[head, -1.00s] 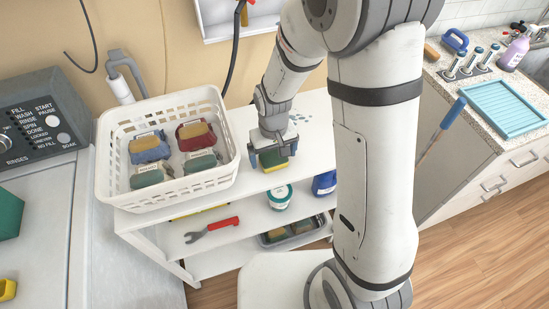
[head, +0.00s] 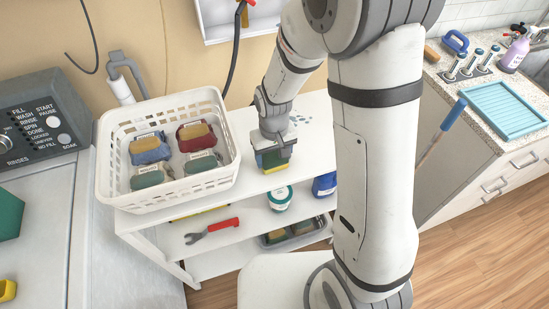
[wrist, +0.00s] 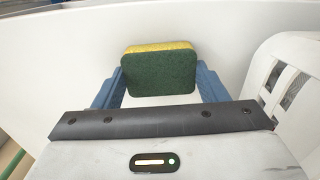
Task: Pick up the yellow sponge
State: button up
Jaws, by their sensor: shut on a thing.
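The yellow sponge (wrist: 160,47) has a dark green scouring face, which faces my wrist camera with the yellow layer behind it. It is between the two blue fingers of my gripper (wrist: 160,88), which is shut on it. In the head view the sponge (head: 273,161) shows under my gripper (head: 272,156), at the top shelf of the white cart, right of the white basket. I cannot tell whether it touches the shelf.
The white basket (head: 117,190) holds several sponge-like packs and stands close left of my gripper. Lower shelves hold a red-handled wrench (head: 213,231), a green-and-white tub (head: 280,198), a blue container (head: 324,185) and a grey tray (head: 302,240).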

aim_at(274, 158)
notch_tip(274, 158, up, 10)
jog(key=shift+r+b, duration=0.1)
jog(key=shift+b, duration=0.25)
jog(key=o, duration=0.4)
jog(key=c, duration=0.4)
jog(key=shift+o, duration=0.2)
jog(key=shift+f, duration=0.2)
